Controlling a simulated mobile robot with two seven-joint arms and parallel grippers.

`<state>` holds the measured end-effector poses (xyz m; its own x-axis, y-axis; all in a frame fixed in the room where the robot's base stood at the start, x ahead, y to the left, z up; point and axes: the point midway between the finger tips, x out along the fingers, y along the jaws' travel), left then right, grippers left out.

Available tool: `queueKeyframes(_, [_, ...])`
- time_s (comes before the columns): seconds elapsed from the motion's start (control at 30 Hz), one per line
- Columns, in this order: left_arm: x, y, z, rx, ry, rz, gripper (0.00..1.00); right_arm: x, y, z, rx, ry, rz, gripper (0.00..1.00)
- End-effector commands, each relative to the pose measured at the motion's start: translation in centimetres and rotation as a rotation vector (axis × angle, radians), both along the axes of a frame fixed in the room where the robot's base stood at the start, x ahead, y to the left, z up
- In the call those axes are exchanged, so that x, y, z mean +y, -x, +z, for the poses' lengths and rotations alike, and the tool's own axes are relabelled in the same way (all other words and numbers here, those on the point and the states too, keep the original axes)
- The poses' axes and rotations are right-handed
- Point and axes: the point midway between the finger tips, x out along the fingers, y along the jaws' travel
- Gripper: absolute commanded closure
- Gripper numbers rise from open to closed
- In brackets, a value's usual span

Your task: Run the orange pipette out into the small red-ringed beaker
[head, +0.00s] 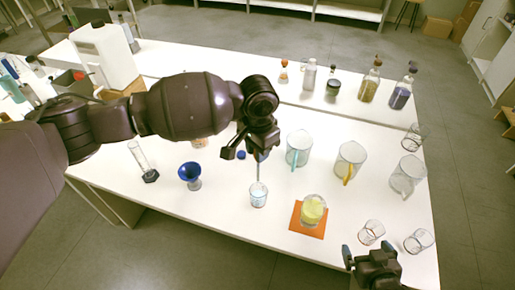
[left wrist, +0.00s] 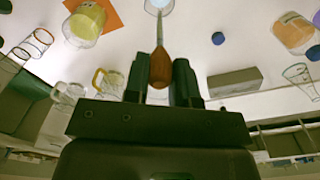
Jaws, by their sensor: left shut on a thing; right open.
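My left gripper (head: 246,152) is shut on the orange pipette, whose orange bulb (left wrist: 160,66) shows between the fingers in the left wrist view. In the head view the pipette's thin stem (head: 258,172) points down to a small beaker (head: 258,196) with a bluish look; I cannot tell whether the tip is inside it. A small glass beaker with a reddish ring (head: 371,232) stands at the right front, with its rim also in the left wrist view (left wrist: 41,38). Another small beaker (head: 419,240) is beside it, its ring colour unclear. My right gripper (head: 368,250) is open and empty at the table's front edge.
A beaker of yellow liquid (head: 313,210) stands on an orange mat (head: 306,232). Glass jugs with a teal handle (head: 298,148) and a yellow handle (head: 350,160) stand behind it. A blue funnel-shaped vessel (head: 190,174) and a cylinder (head: 142,160) are left. Several bottles line the back.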

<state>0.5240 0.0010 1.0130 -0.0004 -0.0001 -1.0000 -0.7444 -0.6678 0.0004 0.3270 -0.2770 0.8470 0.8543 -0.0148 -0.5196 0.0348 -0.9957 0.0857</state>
Motion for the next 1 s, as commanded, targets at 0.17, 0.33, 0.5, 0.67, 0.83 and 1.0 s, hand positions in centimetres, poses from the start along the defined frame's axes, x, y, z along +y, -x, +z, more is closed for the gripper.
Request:
queueKeyframes(0.17, [0.0,0.0,0.1,0.000,0.000,0.001,0.81,0.1,0.0,0.2,0.001,-0.003,-0.002,0.00])
queueKeyframes(0.33, [0.0,0.0,0.2,0.000,0.000,0.001,0.81,0.1,0.1,0.8,0.005,-0.002,-0.002,0.00])
queueKeyframes(0.5, [0.0,0.0,-0.6,0.001,-0.001,0.001,0.81,0.0,0.6,0.6,0.014,-0.002,-0.004,0.00])
queueKeyframes(0.67, [0.0,0.0,-1.5,-0.001,-0.001,0.002,0.81,-0.1,0.8,0.3,0.019,-0.002,-0.005,0.00])
queueKeyframes(0.83, [0.0,0.0,-2.4,0.000,0.000,0.002,0.81,-0.1,0.7,0.2,0.018,-0.002,-0.005,0.00])
queueKeyframes(1.0, [0.0,0.0,-3.3,0.000,0.000,0.001,0.81,0.0,0.6,0.2,0.015,-0.002,-0.004,0.00])
